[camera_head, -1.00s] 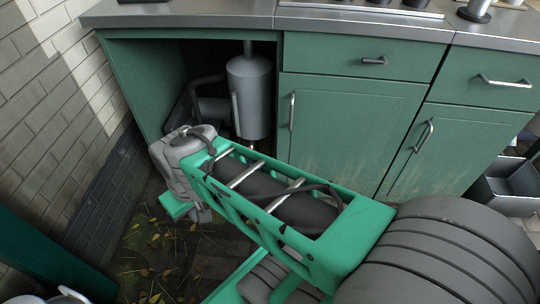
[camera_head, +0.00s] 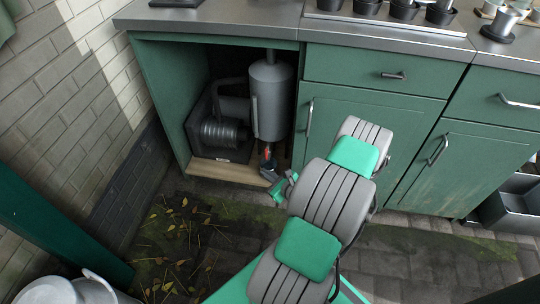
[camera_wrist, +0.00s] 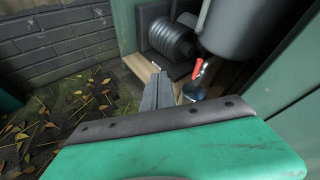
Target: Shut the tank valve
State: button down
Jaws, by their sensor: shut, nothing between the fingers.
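The grey tank (camera_head: 271,98) hangs upright inside the open green cupboard; it also shows in the wrist view (camera_wrist: 232,28). Its valve has a red lever (camera_wrist: 197,67) under the tank, slanting in the wrist view. In the head view the lever (camera_head: 267,152) is a small red spot just above my gripper (camera_head: 268,172). My gripper's fingers (camera_wrist: 157,88) are shut and empty. The valve body is too small to make out clearly.
A dark ribbed machine (camera_head: 222,132) stands left of the tank, also in the wrist view (camera_wrist: 172,38). A bluish round thing (camera_wrist: 193,92) lies below the lever. The closed cupboard door (camera_head: 350,110) stands right of the opening. The leaf-strewn floor (camera_head: 175,235) in front is free.

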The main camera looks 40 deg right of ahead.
jog(key=s+d+f+m+h, duration=0.2)
jog(key=s+d+m+h, duration=0.2)
jog(key=m, duration=0.2)
jog(key=shift+s+d+m, duration=0.2)
jog(key=shift+s+m, duration=0.1)
jog(key=shift+s, duration=0.1)
jog(key=b, duration=0.5)
send_near(266, 153)
jog(key=f+x, duration=0.1)
jog(key=x, duration=0.6)
jog(key=shift+s+d+r, duration=0.1)
jog(key=shift+s+r, duration=0.2)
jog(key=shift+r+p, duration=0.15)
jog(key=shift+p, duration=0.3)
jog(key=shift+w, duration=0.1)
jog(key=shift+p, duration=0.35)
